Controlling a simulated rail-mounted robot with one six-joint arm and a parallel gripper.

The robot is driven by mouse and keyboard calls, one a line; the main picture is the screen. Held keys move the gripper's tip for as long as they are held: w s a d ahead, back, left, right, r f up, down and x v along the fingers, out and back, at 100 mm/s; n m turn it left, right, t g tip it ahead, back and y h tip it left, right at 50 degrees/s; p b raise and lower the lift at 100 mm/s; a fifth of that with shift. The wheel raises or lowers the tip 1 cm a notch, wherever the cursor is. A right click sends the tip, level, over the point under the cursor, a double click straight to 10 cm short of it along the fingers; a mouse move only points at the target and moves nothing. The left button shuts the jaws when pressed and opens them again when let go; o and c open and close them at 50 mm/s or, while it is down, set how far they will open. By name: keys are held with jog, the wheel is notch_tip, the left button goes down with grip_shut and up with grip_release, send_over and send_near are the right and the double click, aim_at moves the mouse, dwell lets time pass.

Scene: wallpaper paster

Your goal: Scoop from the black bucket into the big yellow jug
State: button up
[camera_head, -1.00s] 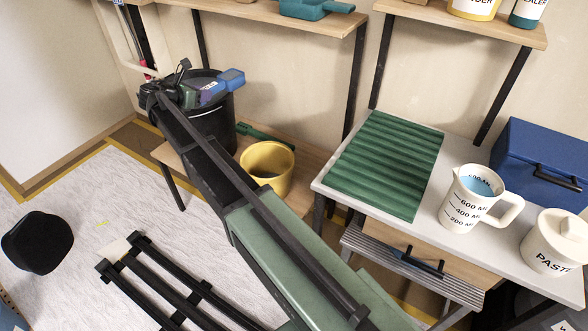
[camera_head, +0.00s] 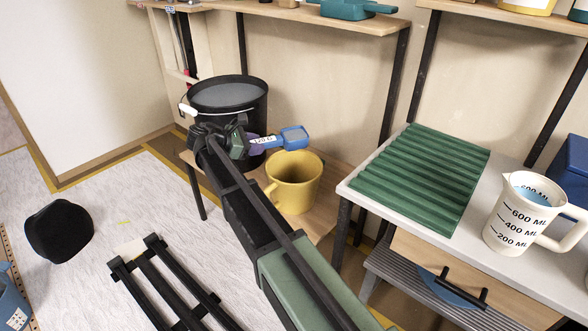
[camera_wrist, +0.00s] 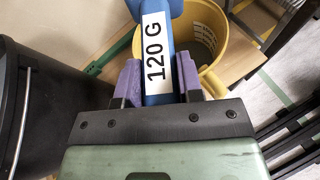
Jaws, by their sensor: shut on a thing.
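My gripper (camera_head: 254,146) has its purple fingers shut on the handle of a blue scoop (camera_head: 295,138). In the wrist view, my gripper (camera_wrist: 158,88) holds the scoop handle (camera_wrist: 157,45), which has a white "120 G" label. The scoop's head is cut off at the top there, and I cannot tell what is in it. The yellow jug (camera_head: 293,188) stands on a low wooden shelf; the scoop appears above its rim in the head view. The jug (camera_wrist: 210,78) is partly behind the gripper in the wrist view. The black bucket (camera_head: 222,118), with grey contents, stands behind my arm; it is at left in the wrist view (camera_wrist: 30,125).
At right, a white table (camera_head: 352,188) holds a green corrugated sheet (camera_head: 420,178) and a white measuring jug (camera_head: 520,222). Its legs stand close to the yellow jug. A wooden wall shelf (camera_head: 290,24) is above. A black rack (camera_head: 175,285) lies on the floor.

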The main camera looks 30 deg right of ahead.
jog(key=shift+s+f+m+t+b, duration=0.3)
jog(key=shift+f+m+b, duration=0.1)
jog(key=shift+f+m, duration=0.1)
jog(key=shift+s+f+m+t+b, duration=0.15)
jog(key=shift+f+m+t+b, duration=0.15)
jog(key=shift+f+m+b, duration=0.15)
jog(key=f+m+t+h+b, duration=0.1)
jog(key=m+b, duration=0.2)
jog(key=m, duration=0.3)
jog(key=m+t+h+b, duration=0.1)
jog(key=m+h+b, duration=0.1)
jog(key=m+b, duration=0.2)
jog(key=f+m+t+h+b, duration=0.1)
jog(key=m+h+b, duration=0.1)
jog(key=m, duration=0.7)
jog(key=shift+s+a+f+b, duration=0.15)
jog(key=shift+s+f+b, duration=0.25)
jog(key=shift+b, duration=0.5)
